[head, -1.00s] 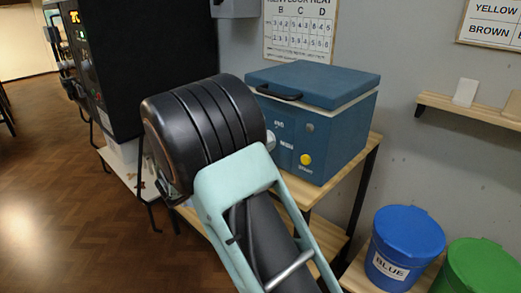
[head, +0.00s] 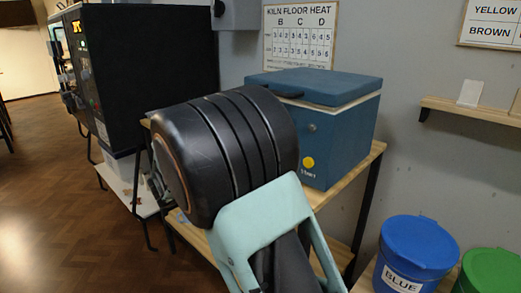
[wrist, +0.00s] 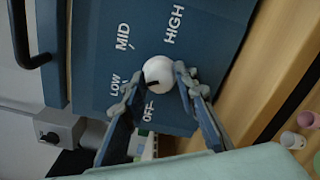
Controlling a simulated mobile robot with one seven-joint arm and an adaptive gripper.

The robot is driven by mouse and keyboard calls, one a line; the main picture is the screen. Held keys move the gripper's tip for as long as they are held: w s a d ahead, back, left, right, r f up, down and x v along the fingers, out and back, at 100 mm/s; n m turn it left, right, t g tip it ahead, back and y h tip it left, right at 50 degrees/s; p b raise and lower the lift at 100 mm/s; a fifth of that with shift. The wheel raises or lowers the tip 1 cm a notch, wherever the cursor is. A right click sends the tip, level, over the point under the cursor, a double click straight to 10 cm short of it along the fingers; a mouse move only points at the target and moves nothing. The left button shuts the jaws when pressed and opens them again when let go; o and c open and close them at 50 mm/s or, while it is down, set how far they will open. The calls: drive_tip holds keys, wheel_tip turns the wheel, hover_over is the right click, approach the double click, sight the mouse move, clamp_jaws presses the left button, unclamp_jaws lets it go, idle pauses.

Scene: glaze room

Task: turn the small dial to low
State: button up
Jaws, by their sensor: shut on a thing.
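The small dial (wrist: 158,71) is a white round knob with a short black mark, on the blue front of the kiln (wrist: 205,25). OFF, LOW, MID and HIGH are printed around it. The black mark is on the knob's lower-left side, facing between LOW and OFF; I cannot tell exactly where it points. My gripper (wrist: 161,78) is shut on the dial, one finger on each side. In the head view the blue kiln (head: 345,135) stands on a wooden table, and my arm hides the dial and gripper.
A yellow button (head: 308,162) is on the kiln front, right of my arm. A large black machine (head: 150,65) stands at the left. A blue bucket (head: 418,248) and a green bucket (head: 490,270) stand at the lower right. The wooden floor at left is clear.

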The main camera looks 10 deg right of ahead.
drive_tip(key=shift+w+d+r, duration=0.1)
drive_tip(key=shift+d+r, duration=0.2)
drive_tip(key=o, duration=1.2)
drive_tip(key=shift+f, duration=0.15)
drive_tip(key=shift+c, duration=0.2)
drive_tip(key=shift+f, duration=0.1)
drive_tip(key=shift+s+a, duration=0.25)
drive_tip(key=shift+a, duration=0.3)
drive_tip(key=v, duration=1.1)
drive_tip(key=shift+d, duration=0.15)
